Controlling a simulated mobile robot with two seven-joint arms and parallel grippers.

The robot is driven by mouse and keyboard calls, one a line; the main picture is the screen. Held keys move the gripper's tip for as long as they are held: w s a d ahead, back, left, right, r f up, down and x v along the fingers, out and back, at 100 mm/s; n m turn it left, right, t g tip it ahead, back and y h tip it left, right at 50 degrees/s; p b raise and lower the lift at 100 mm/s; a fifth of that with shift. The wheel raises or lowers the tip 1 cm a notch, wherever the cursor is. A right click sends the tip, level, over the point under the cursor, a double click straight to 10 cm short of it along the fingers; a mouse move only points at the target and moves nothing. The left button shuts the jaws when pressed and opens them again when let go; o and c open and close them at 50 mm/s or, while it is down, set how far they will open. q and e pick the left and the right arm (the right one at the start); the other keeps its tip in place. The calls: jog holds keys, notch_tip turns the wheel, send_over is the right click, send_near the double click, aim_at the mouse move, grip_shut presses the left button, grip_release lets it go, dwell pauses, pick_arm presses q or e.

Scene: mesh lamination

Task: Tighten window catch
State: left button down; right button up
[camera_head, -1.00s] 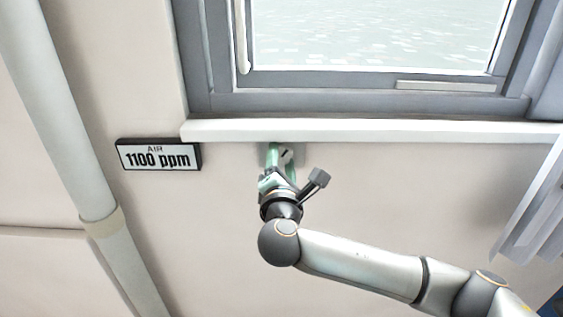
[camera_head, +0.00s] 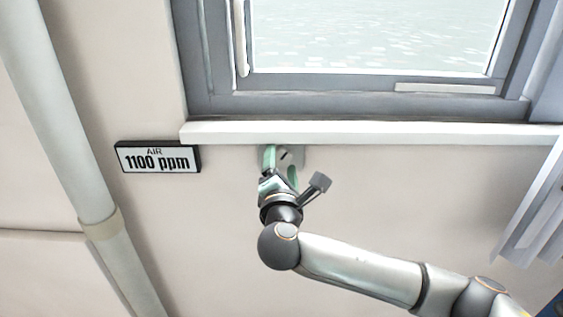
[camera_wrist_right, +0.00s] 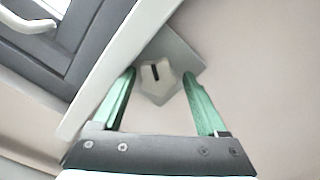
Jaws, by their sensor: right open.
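A small grey plate (camera_head: 297,153) is fixed to the wall just under the white sill. In the right wrist view the plate (camera_wrist_right: 184,52) carries a pale, angular knob (camera_wrist_right: 157,85) with a dark slot. I take this for the catch. My right gripper (camera_head: 281,162) is in front of the plate; its green fingers partly cover it. Nothing is held. My left gripper is not in view.
The grey-framed window (camera_head: 330,103) is above the white sill (camera_head: 380,131), with a white handle (camera_head: 240,40) on its left side. An air sign (camera_head: 158,156) reading 1100 ppm is left of my gripper. A pipe (camera_head: 62,120) runs down the left. Wall below is clear.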

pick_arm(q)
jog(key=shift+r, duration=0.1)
pick_arm(e)
jog(key=shift+r, duration=0.35)
